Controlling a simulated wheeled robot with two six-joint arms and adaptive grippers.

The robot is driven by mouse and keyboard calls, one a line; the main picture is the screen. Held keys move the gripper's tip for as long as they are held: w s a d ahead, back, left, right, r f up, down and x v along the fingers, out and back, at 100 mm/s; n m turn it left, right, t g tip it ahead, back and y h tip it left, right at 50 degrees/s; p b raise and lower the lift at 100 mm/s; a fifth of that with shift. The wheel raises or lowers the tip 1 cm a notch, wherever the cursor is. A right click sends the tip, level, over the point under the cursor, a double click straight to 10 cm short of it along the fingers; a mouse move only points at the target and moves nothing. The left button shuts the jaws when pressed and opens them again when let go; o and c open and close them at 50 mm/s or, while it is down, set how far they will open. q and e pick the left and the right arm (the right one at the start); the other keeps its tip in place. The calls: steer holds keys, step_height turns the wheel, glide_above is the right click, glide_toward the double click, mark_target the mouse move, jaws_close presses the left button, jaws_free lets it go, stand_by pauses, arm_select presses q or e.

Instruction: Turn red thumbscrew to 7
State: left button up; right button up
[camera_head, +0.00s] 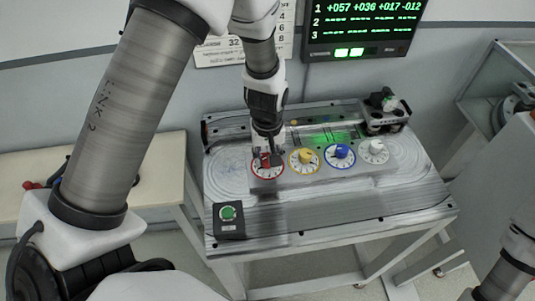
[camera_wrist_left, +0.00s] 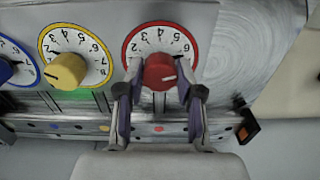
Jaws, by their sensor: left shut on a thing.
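The red thumbscrew (camera_wrist_left: 160,72) sits at the centre of a white dial with a red rim (camera_wrist_left: 129,47). In the head view, the red-rimmed dial (camera_head: 267,172) is at the left end of the row, and its knob is largely hidden by my gripper. My left gripper (camera_head: 267,152) comes down over it from above. In the left wrist view my left gripper (camera_wrist_left: 160,88) has one finger on each side of the red knob, shut on it. The knob's white mark points to the right in that view. My right gripper is out of view.
Yellow (camera_head: 304,157), blue (camera_head: 340,152) and white (camera_head: 374,147) knobs stand in a row to the right on the plate. A green button box (camera_head: 229,215) is at the table's front left. A black clamp-like device (camera_head: 384,108) stands at the back right. A display (camera_head: 362,25) hangs above.

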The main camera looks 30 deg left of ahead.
arm_select(q)
steer(key=shift+s+f+m, duration=0.1)
steer(key=shift+f+m, duration=0.05)
steer(key=shift+m, duration=1.25)
steer(key=o, duration=0.9)
steer(key=shift+o, duration=1.3)
step_height(320, 180, up, 12)
